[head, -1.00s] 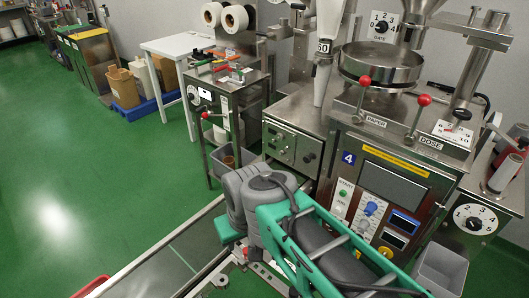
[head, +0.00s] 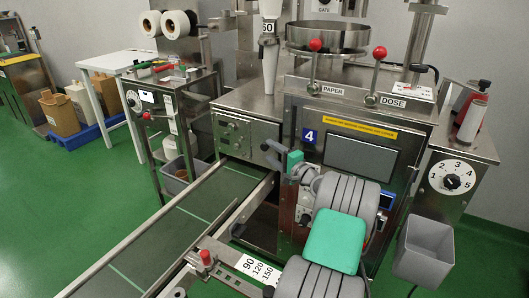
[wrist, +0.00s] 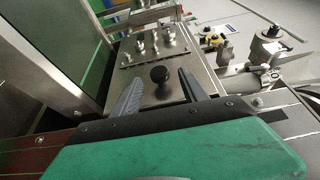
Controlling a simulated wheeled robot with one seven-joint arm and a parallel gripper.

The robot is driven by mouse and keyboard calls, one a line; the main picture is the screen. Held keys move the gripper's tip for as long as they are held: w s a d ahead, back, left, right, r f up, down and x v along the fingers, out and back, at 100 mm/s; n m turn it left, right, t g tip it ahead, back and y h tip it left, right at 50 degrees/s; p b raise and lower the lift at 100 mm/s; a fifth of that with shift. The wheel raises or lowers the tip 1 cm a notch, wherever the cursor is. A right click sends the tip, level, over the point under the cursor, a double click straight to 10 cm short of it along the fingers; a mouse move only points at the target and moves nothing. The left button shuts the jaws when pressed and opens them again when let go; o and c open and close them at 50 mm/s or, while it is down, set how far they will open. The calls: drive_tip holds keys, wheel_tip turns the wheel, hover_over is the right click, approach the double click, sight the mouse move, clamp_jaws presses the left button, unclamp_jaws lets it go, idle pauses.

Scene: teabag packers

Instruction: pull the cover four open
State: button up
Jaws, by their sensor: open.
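A steel panel (head: 232,132) with small knobs is on the low box left of the blue 4 sign (head: 310,136). I take it for cover four, but I can read no number on it. In the wrist view a steel plate (wrist: 185,92) carries a round black knob (wrist: 159,74), with several small metal fittings beyond. My gripper (wrist: 161,82) is open, one grey finger on each side of the knob; I cannot tell if either touches it. In the head view my gripper (head: 276,153) is at the panel's right end, partly hidden by my wrist. The panel looks closed.
A conveyor belt (head: 190,215) with metal rails runs in front of the panel. The machine with the window (head: 362,153) stands close on the right, behind my arm. A grey bin (head: 424,250) is at right. Green floor is free at left.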

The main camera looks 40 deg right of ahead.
sight(267, 149)
drive_tip(key=w, duration=0.4)
drive_tip(key=shift+w+d, duration=0.15)
drive_tip(key=shift+w, duration=0.25)
drive_tip(key=shift+c, duration=0.3)
clamp_jaws()
idle(0.7)
